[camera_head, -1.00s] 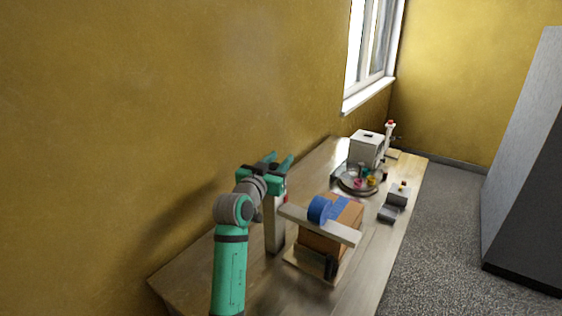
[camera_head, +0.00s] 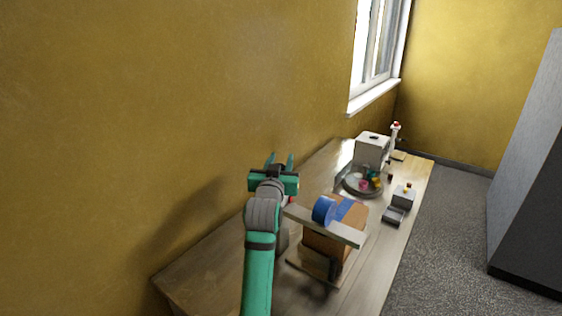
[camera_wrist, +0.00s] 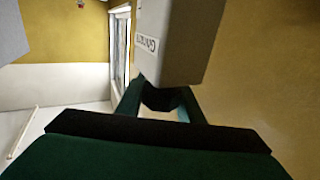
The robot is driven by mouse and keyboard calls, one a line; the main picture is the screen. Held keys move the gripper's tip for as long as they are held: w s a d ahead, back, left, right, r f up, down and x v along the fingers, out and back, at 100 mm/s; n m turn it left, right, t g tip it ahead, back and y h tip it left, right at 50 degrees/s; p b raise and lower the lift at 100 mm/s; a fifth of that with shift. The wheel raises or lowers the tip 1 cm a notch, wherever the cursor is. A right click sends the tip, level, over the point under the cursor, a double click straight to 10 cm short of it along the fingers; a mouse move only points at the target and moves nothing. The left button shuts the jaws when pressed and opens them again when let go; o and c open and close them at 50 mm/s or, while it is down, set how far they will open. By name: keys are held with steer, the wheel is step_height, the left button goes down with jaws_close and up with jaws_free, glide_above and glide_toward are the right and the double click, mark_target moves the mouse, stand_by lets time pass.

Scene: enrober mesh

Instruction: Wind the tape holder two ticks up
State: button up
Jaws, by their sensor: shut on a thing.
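The tape holder is a pale crossbeam (camera_head: 343,232) with a blue tape roll (camera_head: 323,210) on it. It lies across a brown carton (camera_head: 345,219) on a wooden base. The post at the beam's left end is mostly hidden behind my arm. In the wrist view, my gripper (camera_wrist: 160,104) is shut on a dark knob (camera_wrist: 160,97) under a pale grey block (camera_wrist: 176,38). The block bears a dark-lettered label that I cannot read clearly. Tick marks are not visible.
On the wooden table (camera_head: 213,270), a round tray (camera_head: 350,190) with several coloured items, a white box (camera_head: 371,151) and a small grey device (camera_head: 403,196) stand farther back. The yellow wall runs close along the left. A grey cabinet (camera_head: 530,190) stands at the right.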

steer(key=o, duration=1.1)
steer(key=shift+c, duration=0.2)
steer(key=s+a, duration=0.1)
steer(key=s, duration=0.9)
steer(key=shift+s+a, duration=0.35)
steer(key=shift+f, duration=0.1)
